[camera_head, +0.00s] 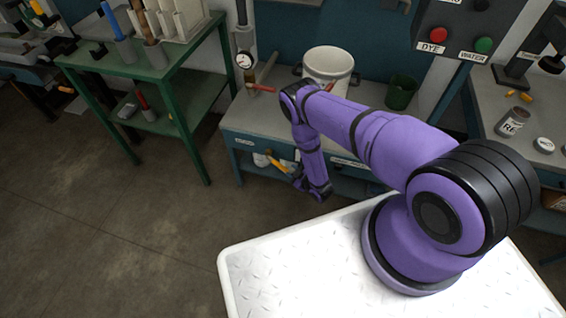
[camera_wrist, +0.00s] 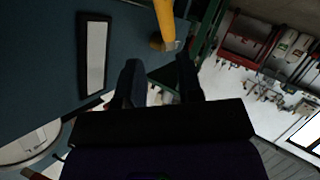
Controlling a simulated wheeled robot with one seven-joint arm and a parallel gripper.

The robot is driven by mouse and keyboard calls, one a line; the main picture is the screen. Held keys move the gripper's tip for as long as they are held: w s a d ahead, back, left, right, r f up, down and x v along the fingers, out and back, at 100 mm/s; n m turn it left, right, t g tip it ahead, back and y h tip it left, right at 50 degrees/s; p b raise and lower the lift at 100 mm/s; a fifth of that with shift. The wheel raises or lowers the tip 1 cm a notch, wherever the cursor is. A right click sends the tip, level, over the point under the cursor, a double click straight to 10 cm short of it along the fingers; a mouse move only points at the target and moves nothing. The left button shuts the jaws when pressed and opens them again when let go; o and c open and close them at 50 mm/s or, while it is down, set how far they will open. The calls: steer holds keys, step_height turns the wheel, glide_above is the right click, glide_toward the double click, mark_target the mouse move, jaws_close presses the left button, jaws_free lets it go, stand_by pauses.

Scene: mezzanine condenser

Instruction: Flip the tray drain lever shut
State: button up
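A yellow lever-like handle (camera_head: 279,163) shows at the front of the blue bench, just left of my gripper (camera_head: 297,174); its lettering, if any, cannot be read. In the wrist view the yellow handle (camera_wrist: 164,18) comes down from the top edge, and its end (camera_wrist: 168,44) lies just beyond my fingertips. My gripper (camera_wrist: 158,72) is open, with its two dark fingers apart and nothing visible between them. The handle appears clear of both fingers. Its pivot is hidden, and I cannot tell its shut side.
The blue bench (camera_head: 255,125) carries a white pot (camera_head: 328,67), a green cup (camera_head: 401,92) and a red-handled valve (camera_head: 262,88) below a gauge (camera_head: 244,60). A green table (camera_head: 130,67) stands left. Floor at left is clear.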

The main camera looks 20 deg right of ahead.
mark_target(281, 167)
steer(key=x, duration=0.3)
steer(key=f+x, duration=0.1)
steer(key=x, duration=0.6)
steer(key=shift+s+f, duration=0.3)
steer(key=shift+s, duration=0.05)
jaws_close()
